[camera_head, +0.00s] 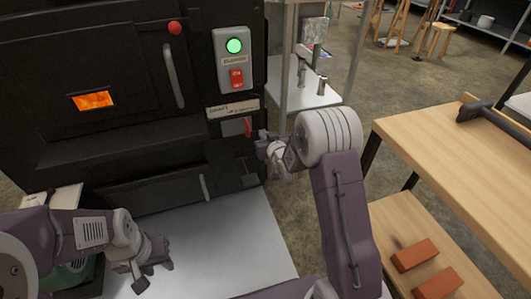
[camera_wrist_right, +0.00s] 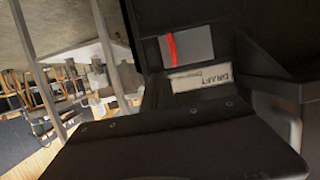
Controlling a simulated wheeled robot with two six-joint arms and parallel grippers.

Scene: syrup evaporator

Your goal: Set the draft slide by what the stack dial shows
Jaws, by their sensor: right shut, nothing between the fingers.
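The draft slide is a grey plate (camera_head: 231,127) with a red upright tab (camera_head: 248,127), set in the black front of the evaporator (camera_head: 130,135) under a DRAFT label (camera_head: 233,109). The right wrist view shows the plate (camera_wrist_right: 195,47), the red tab (camera_wrist_right: 172,50) near its left end and the label (camera_wrist_right: 202,77). My right gripper (camera_head: 262,140) is shut and empty, just right of the tab; I cannot tell whether they touch. My left gripper (camera_head: 152,277) hangs low at the front left, apart from the slide, its fingers spread and empty. No stack dial is visible.
A grey control box (camera_head: 232,60) with a lit green lamp and a red switch is above the slide. A glowing fire window (camera_head: 93,101) is at the left. A wooden table (camera_head: 450,150) with bricks (camera_head: 415,254) on its lower shelf stands at the right. Concrete floor lies between.

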